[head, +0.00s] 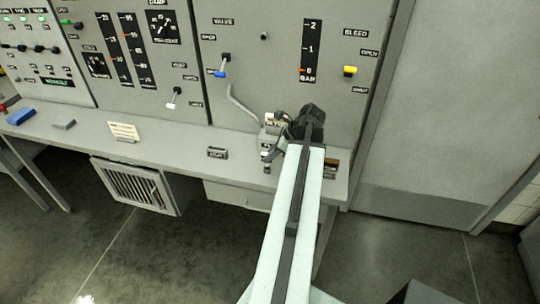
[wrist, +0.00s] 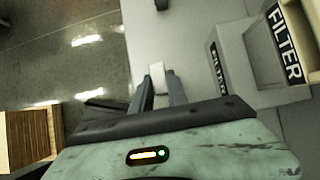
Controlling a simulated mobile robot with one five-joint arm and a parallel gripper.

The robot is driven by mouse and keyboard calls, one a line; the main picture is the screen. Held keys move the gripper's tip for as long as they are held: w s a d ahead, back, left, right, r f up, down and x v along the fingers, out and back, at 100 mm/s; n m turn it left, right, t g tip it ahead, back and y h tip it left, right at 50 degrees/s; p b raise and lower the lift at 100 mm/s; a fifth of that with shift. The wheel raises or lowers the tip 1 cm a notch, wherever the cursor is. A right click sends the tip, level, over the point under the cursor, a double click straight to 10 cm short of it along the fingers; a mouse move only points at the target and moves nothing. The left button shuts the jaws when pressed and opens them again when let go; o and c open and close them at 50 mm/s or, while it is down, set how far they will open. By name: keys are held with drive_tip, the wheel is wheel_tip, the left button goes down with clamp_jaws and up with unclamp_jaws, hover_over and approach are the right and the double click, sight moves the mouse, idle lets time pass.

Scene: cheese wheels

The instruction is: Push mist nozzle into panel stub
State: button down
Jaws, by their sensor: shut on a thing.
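My gripper (wrist: 160,88) is shut on a small pale piece, seemingly the mist nozzle (wrist: 157,73), which shows between the two dark fingers in the wrist view. In the head view my gripper (head: 267,158) is above the front edge of the bench, and the arm hides part of it. The nozzle's far end and exact tilt are hard to make out. A small dark round fitting (head: 264,36) on the upright panel may be the panel stub; I cannot tell for sure. It is well above and behind my gripper, apart from the nozzle.
A grey box marked FILTER (wrist: 216,66) stands close to the right of my fingers in the wrist view. A bent pipe (head: 238,104) comes off the panel. A wooden slatted thing (wrist: 27,140) shows at lower left.

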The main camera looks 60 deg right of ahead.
drive_tip(key=shift+f, duration=0.2)
drive_tip(key=shift+f+b, duration=0.35)
drive_tip(key=shift+b, duration=0.2)
drive_tip(key=shift+f+b, duration=1.05)
drive_tip(key=c, duration=1.2)
unclamp_jaws()
drive_tip(key=p+v, duration=0.6)
drive_tip(key=v, duration=0.2)
